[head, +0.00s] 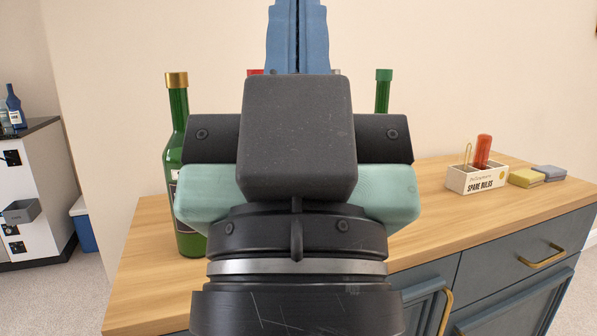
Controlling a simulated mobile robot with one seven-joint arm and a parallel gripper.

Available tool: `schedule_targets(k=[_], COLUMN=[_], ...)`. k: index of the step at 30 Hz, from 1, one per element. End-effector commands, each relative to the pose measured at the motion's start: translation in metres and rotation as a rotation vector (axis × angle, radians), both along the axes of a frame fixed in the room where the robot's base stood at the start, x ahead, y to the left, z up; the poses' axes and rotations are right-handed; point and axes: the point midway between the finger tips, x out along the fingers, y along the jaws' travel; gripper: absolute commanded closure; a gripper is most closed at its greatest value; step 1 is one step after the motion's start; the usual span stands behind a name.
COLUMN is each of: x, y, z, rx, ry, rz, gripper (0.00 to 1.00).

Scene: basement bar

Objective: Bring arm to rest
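My gripper (298,20) is in the middle of the head view, pointing up and away over the wooden counter. Its two blue fingers lie side by side with only a thin dark seam between them, so it looks shut. Nothing shows between the fingers. The dark and teal gripper body hides much of the counter and what stands behind it.
A green bottle (180,130) with a gold cap stands left of my gripper on the counter (145,265). Another green bottle (383,90) is partly hidden behind. The counter's front right is clear.

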Motion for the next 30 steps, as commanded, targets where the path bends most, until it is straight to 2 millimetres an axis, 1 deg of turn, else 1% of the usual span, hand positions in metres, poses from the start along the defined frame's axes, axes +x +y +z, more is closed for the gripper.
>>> schedule_targets(k=[1,21,25,27,30], x=[0.0,0.001,0.001,0.001,0.001], y=[0.0,0.0,0.0,0.0,0.0], z=[0.033,0.241,0.271,0.282,0.29], rx=[0.0,-0.001,-0.002,-0.002,-0.002], ry=[0.001,0.003,0.004,0.004,0.004], rz=[0.0,0.0,0.001,0.001,0.001], gripper=[1.0,1.0,1.0,1.0,1.0])
